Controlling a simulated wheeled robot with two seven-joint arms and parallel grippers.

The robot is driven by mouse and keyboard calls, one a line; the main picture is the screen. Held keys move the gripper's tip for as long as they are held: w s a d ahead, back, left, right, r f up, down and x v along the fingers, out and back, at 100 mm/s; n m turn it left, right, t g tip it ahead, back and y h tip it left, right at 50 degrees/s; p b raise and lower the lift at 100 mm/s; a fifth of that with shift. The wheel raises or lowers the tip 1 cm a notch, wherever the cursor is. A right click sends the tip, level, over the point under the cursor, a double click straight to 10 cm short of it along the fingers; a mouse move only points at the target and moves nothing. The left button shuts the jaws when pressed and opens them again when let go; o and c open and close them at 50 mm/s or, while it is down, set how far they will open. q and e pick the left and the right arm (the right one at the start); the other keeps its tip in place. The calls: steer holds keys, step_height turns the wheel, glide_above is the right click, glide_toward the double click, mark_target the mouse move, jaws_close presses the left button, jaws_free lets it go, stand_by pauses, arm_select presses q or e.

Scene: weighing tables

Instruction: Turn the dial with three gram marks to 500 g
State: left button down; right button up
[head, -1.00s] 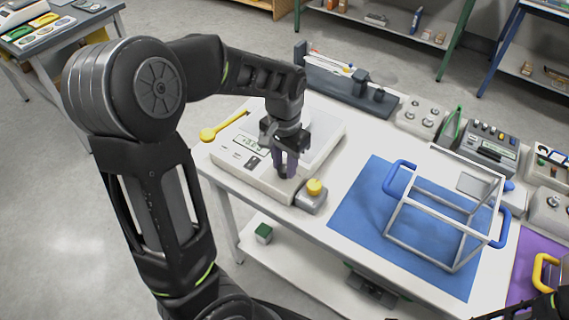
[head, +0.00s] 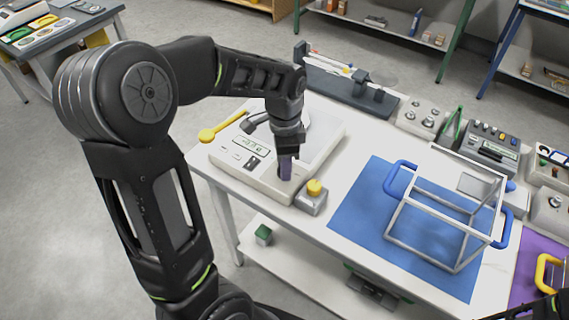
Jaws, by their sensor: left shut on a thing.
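The weighing scale (head: 236,168) lies on the left part of the white table, with a small display (head: 251,146) on its sloped front. Its digits are too small to read. My left gripper (head: 285,171) points straight down at the right end of the scale's front panel. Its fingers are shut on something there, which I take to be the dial. The fingers hide the dial, so its gram marks and pointer cannot be seen. Only dark parts of my right arm show at the lower right corner; its gripper cannot be made out.
A grey box with a yellow button (head: 315,187) stands close right of the gripper. A yellow spoon-like tool (head: 208,134) lies at the scale's left. A wire frame with blue handles (head: 440,215) stands on a blue mat (head: 355,222). A dark balance beam unit (head: 350,88) stands behind.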

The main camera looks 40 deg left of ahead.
stand_by(0.4)
arm_select(q)
steer(key=c, duration=1.1)
jaws_free()
steer(key=shift+o, duration=0.2)
steer(key=shift+r, duration=3.95)
